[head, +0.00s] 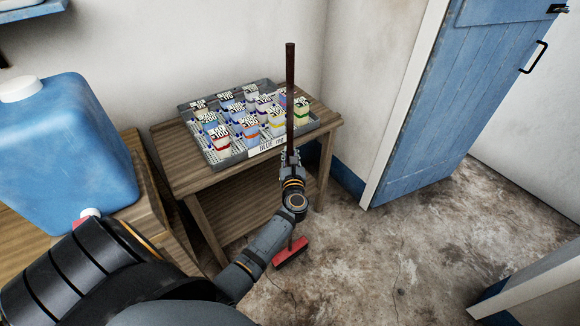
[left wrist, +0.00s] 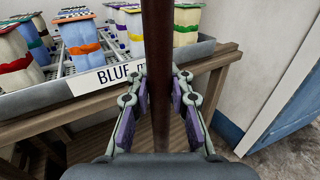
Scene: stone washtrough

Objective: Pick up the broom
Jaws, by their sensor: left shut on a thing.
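The broom (head: 290,85) has a long dark brown handle and a red head (head: 291,253). It stands nearly upright in front of the small wooden table, its head at the stone floor; I cannot tell whether it touches the floor. My left gripper (head: 290,158) is shut on the handle around its middle. In the left wrist view the handle (left wrist: 157,60) runs between the two finger pads of the gripper (left wrist: 159,105). My left forearm hides part of the lower handle. My right gripper is not in view.
A wooden table (head: 190,172) behind the broom bears a grey tray (head: 218,160) of several labelled cartons. A blue water container (head: 70,150) stands at left on a wooden surface. A blue door (head: 450,110) is at right. The floor (head: 400,250) at right is clear.

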